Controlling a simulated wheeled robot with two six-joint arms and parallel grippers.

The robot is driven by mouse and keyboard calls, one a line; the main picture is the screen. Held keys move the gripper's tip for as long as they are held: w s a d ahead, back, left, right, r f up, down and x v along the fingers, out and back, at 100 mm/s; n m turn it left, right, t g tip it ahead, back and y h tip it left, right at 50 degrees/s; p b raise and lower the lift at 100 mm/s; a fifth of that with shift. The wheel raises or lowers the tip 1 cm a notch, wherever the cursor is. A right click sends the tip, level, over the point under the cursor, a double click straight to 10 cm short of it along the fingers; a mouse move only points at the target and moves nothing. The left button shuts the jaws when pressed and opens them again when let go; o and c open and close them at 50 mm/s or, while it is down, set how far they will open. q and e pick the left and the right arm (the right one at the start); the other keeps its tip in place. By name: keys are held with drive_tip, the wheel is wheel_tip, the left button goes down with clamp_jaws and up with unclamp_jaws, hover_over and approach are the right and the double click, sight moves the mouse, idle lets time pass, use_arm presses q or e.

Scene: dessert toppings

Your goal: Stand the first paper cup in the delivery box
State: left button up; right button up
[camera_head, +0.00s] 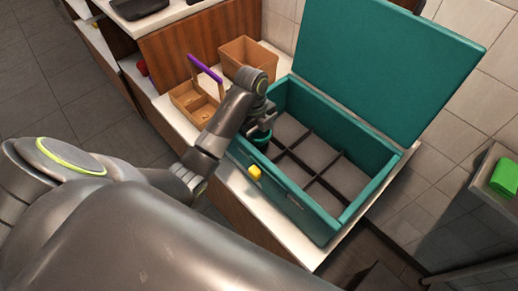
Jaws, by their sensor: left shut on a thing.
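The delivery box (329,214) is a large teal box on the white counter, with its lid (391,55) raised at the back. Dark dividers split its floor into several compartments, and those in view look empty. My left gripper (258,130) is over the box's left corner, pointing down. It is shut on a small teal-green paper cup (261,137), which looks upright at the near left compartment. The gripper hides part of the cup, and I cannot tell whether the cup touches the box floor. My right gripper is not in view.
A brown carrier with a purple handle (205,68) and an open brown box (247,58) stand left of the delivery box. A yellow latch (254,173) is on the box's front. A green item (504,177) lies at the far right.

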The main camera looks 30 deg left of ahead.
sight(259, 145)
use_arm(q)
drive_tip(key=shift+f+b, duration=0.5)
drive_tip(key=shift+f, duration=0.1)
wheel_tip(259, 145, down, 2)
drive_tip(key=shift+f+b, duration=0.1)
drive_tip(key=shift+b, duration=0.3)
drive_tip(key=shift+f, duration=0.2)
drive_tip(key=shift+f, duration=0.15)
drive_tip(key=o, duration=0.9)
drive_tip(key=shift+c, duration=0.2)
